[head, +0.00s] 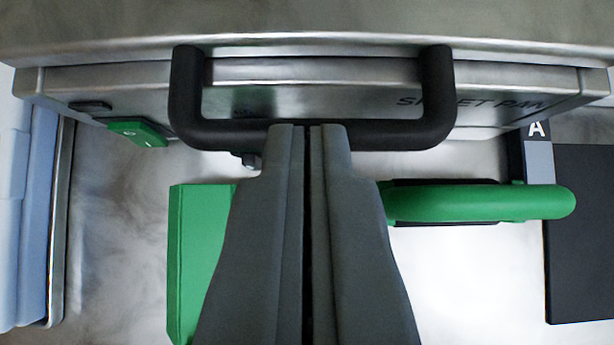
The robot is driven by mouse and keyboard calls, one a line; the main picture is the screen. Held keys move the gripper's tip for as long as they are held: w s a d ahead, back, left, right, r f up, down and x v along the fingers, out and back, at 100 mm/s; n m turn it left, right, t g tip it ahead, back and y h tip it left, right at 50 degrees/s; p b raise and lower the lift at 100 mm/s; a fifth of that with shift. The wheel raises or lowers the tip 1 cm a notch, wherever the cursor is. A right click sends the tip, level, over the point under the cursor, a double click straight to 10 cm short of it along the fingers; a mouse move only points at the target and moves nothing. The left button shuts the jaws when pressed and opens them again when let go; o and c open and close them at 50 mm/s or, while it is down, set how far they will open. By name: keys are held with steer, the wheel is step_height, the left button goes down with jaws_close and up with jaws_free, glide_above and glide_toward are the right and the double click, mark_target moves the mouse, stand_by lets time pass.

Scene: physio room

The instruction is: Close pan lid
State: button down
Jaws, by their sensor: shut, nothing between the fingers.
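The pan is a brushed-metal unit across the top of the head view. Its lid (300,20) is the broad metal part with a rounded front edge at the top. Below it is the pan's metal front (500,95), with lettering partly hidden by the handle. A black U-shaped handle (190,100) stands out in front. My gripper (307,127) is shut and empty, and its fingertips overlap the middle of the handle's bar in the picture. I cannot tell whether they touch it. How far the lid is open is not clear from this angle.
A green switch (138,132) is on the pan's front left. A green block (190,260) and a green rounded bar (480,203) lie below, partly behind my gripper. Blue folded cloth (18,220) is at left, a dark panel (585,235) at right.

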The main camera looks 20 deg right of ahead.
steer(key=f+v, duration=0.1)
steer(key=v, duration=1)
steer(key=s+d+n+t+y, duration=0.1)
steer(key=s+t, duration=0.3)
steer(key=s, duration=0.9)
steer(key=s+d+r+n+t+y, duration=0.1)
steer(key=s+t, duration=0.3)
steer(key=s, duration=0.9)
steer(key=shift+d+r+n+t+y, duration=0.35)
steer(key=shift+d+n+t+y, duration=0.05)
steer(key=shift+d+n, duration=0.45)
